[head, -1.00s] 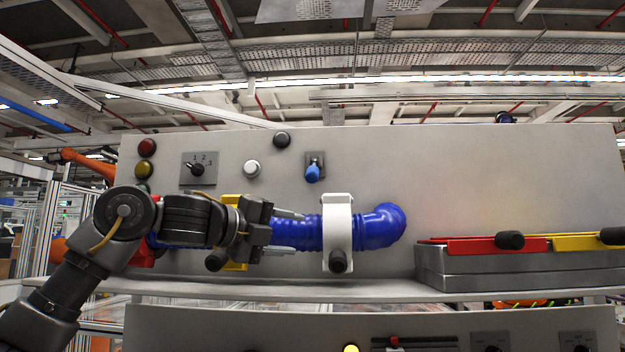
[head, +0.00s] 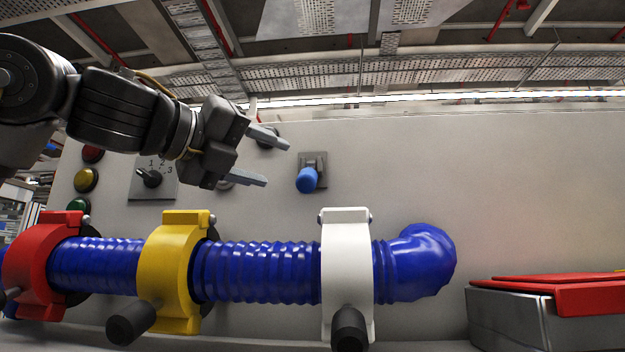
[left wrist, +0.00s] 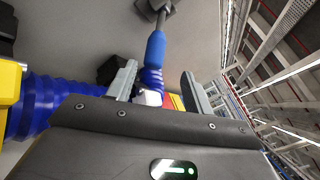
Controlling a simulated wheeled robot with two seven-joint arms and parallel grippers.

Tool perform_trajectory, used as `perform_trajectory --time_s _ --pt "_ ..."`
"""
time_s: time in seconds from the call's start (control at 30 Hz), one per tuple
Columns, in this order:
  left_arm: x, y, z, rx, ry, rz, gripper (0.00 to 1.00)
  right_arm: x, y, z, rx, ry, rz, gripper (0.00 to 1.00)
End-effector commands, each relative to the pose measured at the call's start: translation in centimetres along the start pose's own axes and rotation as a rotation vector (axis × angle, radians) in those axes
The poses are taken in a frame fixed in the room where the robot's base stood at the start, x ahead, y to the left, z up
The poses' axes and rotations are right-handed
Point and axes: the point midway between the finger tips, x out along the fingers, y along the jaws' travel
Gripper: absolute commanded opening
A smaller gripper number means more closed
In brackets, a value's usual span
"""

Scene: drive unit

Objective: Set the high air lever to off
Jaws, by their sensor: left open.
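The lever with the blue handle (head: 307,180) sits on a small grey plate (head: 318,160) on the upper panel. Its blue handle points down and out from the panel. In the left wrist view the blue handle (left wrist: 155,48) shows ahead of the gap between the fingers. My left gripper (head: 276,163) is open and empty, just left of the handle in the head view, its fingers pointing right toward it. The left gripper's fingers also show in the left wrist view (left wrist: 158,72), apart from the handle. My right gripper is not in view.
Below runs a ribbed blue hose (head: 265,273) with red (head: 30,270), yellow (head: 175,262) and white (head: 346,262) clamps. A rotary dial (head: 151,178) and coloured lamps (head: 86,180) are at left. A grey box (head: 510,318) stands lower right. The panel right of the lever is clear.

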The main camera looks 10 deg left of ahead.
Motion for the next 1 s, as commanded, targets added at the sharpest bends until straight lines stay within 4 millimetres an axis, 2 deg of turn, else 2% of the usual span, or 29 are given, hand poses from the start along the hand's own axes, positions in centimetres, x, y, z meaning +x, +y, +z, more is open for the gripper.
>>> perform_trajectory --time_s 0.1,0.2,0.43,0.53,0.73,0.87,1.0 --pt "1.7 0.0 0.1 -0.002 0.008 0.004 0.51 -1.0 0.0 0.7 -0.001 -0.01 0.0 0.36" --pt "3.5 -0.1 0.2 -0.004 0.008 0.004 0.51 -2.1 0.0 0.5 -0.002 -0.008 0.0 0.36" --pt "7.7 -0.2 0.2 -0.005 0.008 0.002 0.51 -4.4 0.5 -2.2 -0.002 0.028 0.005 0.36" --pt "9.2 -0.2 0.1 -0.004 0.008 0.0 0.51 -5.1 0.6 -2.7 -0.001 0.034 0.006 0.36" --pt "10.8 0.1 -0.1 -0.004 0.007 0.001 0.51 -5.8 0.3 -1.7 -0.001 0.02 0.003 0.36" --pt "11.0 0.1 -0.2 -0.003 0.006 0.0 0.51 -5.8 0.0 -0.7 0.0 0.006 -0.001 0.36" --pt "10.9 0.1 -0.2 -0.003 0.005 0.0 0.51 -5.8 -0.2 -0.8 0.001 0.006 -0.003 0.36"
